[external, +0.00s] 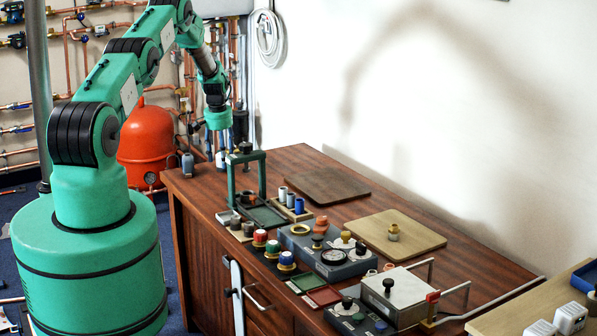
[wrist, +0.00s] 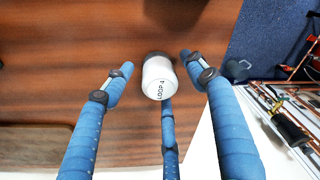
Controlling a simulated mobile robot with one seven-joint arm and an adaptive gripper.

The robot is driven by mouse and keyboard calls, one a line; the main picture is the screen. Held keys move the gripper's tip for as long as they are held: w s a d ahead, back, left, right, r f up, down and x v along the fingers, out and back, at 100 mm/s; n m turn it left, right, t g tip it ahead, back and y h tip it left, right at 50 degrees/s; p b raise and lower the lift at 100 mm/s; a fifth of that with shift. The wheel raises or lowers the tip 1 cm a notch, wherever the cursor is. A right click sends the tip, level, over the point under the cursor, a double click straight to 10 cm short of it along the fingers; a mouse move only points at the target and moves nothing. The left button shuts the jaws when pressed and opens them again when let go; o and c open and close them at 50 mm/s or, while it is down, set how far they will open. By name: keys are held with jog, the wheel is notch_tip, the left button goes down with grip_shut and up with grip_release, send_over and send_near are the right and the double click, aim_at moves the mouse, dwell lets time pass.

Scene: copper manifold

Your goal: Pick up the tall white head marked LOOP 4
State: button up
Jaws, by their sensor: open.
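The tall white head marked LOOP 4 (wrist: 158,80) stands on the brown bench top in the wrist view, its white end and lettering facing my camera and a dark part at its far end. In the external view a small pale shape under my fingers (external: 221,160), near the bench's far left corner, appears to be it. My gripper (wrist: 157,62) is open, with blue fingers spread around the head: one left, one right, one below it in the picture. Gaps show at left and right; I cannot tell whether the lower finger touches. My gripper (external: 219,142) points down in the external view.
A green frame (external: 246,176) stands close to the right of my gripper. A blue-grey bottle (external: 187,164) stands at the bench corner. Dark board (external: 325,186) and light board (external: 395,233) lie farther right. Coloured heads and boxes crowd the front. The bench edge and copper pipes are near.

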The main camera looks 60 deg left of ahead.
jog(key=shift+c, duration=0.3)
jog(key=c, duration=1.2)
jog(key=shift+r, duration=1.7)
jog(key=s+d, duration=0.3)
jog(key=d, duration=0.1)
jog(key=s+d+r+p, duration=0.1)
jog(key=s+d, duration=0.3)
jog(key=s+d+p, duration=0.1)
jog(key=s+d, duration=0.2)
jog(key=d, duration=0.1)
jog(key=shift+s+r, duration=0.3)
jog(key=shift+c, duration=0.2)
